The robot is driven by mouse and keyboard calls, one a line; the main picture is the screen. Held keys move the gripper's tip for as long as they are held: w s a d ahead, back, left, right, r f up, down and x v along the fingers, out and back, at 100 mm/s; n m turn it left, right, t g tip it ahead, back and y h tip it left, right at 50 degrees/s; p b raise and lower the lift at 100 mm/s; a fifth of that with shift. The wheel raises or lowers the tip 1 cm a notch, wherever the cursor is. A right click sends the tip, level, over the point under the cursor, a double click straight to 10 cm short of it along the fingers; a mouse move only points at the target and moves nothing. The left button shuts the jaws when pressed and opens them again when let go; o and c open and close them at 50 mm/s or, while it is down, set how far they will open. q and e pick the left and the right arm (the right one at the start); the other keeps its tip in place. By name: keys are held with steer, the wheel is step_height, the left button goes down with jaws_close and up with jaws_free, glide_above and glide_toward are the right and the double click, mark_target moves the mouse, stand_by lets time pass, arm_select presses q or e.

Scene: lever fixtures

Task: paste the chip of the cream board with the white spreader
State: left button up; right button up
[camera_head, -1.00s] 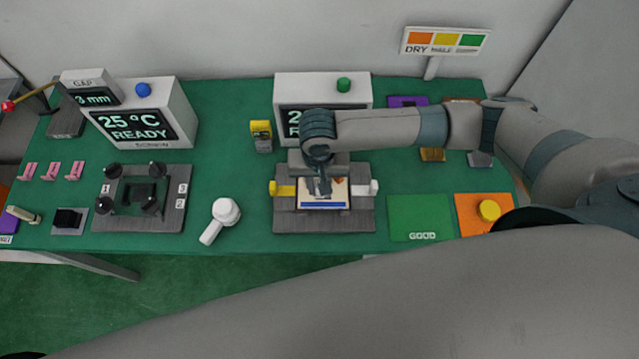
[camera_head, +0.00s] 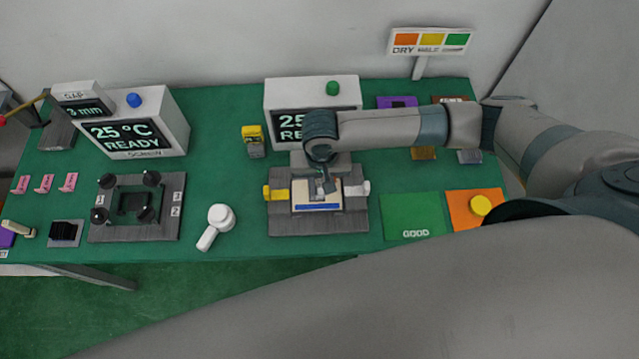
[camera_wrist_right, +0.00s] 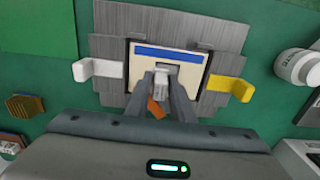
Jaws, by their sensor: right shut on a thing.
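The cream board (camera_head: 300,201) with a blue stripe lies in the grey fixture (camera_head: 275,222), between a yellow tab (camera_head: 274,193) and a white tab (camera_head: 357,187). In the right wrist view the board (camera_wrist_right: 140,73) has a grey patch around its middle, probably the chip, partly hidden by my fingers. My right gripper (camera_head: 327,187) is over the board. In the right wrist view the gripper (camera_wrist_right: 161,88) is shut on a small whitish piece (camera_wrist_right: 161,80), apparently the white spreader, whose tip is at the grey patch. Contact cannot be told. My left gripper is not in view.
A display box (camera_head: 345,95) with a green button stands behind the fixture. A white round pot with a handle (camera_head: 220,217) lies to its left. A green GOOD mat (camera_head: 412,213) and an orange mat (camera_head: 462,217) lie to its right. A dark-knobbed fixture (camera_head: 165,225) is further left.

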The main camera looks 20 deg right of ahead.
steer(key=shift+a, duration=0.1)
steer(key=shift+a+p, duration=0.25)
steer(key=shift+p, duration=0.05)
steer(key=shift+w+a+p, duration=0.3)
steer(key=shift+a, duration=0.35)
steer(key=shift+s+d, duration=0.1)
steer(key=shift+d, duration=0.05)
steer(key=shift+s+d+p, duration=0.5)
steer(key=shift+s+d, duration=0.1)
steer(key=shift+d, duration=0.15)
steer(key=shift+a, duration=0.2)
steer(key=shift+w+a+r, duration=0.1)
steer(key=shift+w+a, duration=0.25)
steer(key=shift+a, duration=0.5)
steer(key=shift+d, duration=0.15)
